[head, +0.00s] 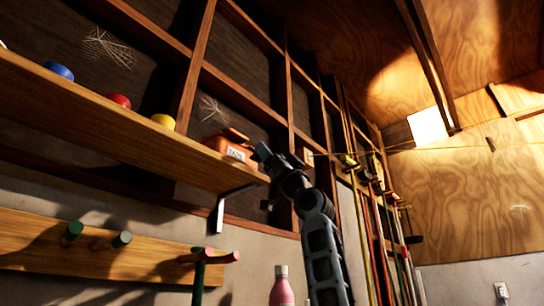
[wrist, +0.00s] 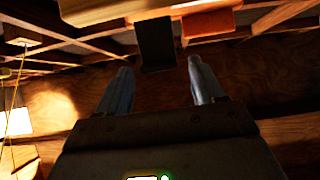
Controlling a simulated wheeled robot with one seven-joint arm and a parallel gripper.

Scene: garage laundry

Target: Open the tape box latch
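The orange tape box (head: 228,148) with a white label sits near the right end of the wooden shelf in the head view. My gripper (head: 261,150) is raised just right of the box, near the shelf's end. In the wrist view my gripper (wrist: 160,66) has its two fingers well apart with nothing held between them. A dark flat piece (wrist: 156,45) shows ahead between the fingertips; I cannot tell whether it is the latch. An orange block (wrist: 208,24), which looks like part of the box, is beside it. Whether the fingers touch anything is unclear.
The wooden shelf (head: 100,122) also carries blue (head: 59,71), red (head: 119,100) and yellow (head: 163,121) round things. A metal bracket (head: 219,215) is under its right end. Below are a peg rail (head: 60,250) and a pink bottle (head: 282,287). Long-handled tools (head: 385,235) stand at right.

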